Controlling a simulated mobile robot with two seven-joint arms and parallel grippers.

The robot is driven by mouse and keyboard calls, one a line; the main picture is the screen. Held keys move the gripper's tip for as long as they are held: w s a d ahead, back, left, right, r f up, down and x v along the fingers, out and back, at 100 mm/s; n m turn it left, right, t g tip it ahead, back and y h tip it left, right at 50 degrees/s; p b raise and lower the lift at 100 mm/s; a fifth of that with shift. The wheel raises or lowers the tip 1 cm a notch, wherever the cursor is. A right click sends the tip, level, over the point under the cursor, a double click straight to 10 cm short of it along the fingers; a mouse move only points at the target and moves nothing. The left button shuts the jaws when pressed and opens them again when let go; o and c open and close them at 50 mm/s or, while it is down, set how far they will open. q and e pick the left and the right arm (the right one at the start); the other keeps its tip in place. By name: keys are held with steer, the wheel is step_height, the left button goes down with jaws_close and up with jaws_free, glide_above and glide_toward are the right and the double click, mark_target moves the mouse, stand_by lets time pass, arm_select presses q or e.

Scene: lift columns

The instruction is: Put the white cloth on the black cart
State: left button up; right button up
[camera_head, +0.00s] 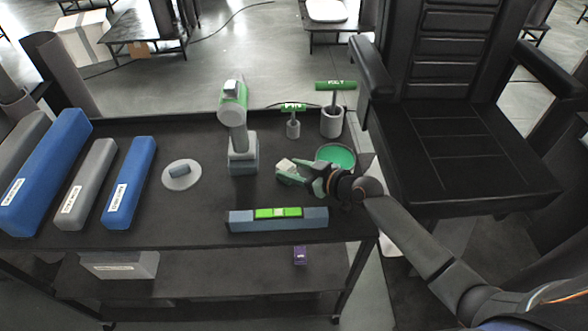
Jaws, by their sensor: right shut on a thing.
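The black cart (190,218) stands in front of me, with a dark top and a lower shelf. My right gripper (290,172) reaches in from the right over the cart's top, left of the green dish. It is shut on a small whitish thing (286,164), which looks like the white cloth. The fingers partly hide it, and I cannot tell whether it touches the top. My left gripper is not in view.
Long blue (130,182) and grey boxes lie at the left, near a pale disc (182,184). A green-topped device (233,110), a green dish (336,155) and a blue-green level (278,219) surround the gripper. A black chair (470,150) stands right.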

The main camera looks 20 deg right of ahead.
steer(key=o, duration=0.7)
steer(key=shift+f, duration=0.15)
steer(key=o, duration=0.5)
steer(key=shift+r, duration=0.25)
steer(key=shift+s+d, duration=0.2)
steer(key=shift+s, duration=0.1)
steer(key=v, duration=1.1)
steer(key=shift+s+r, duration=0.1)
steer(key=shift+r, duration=0.05)
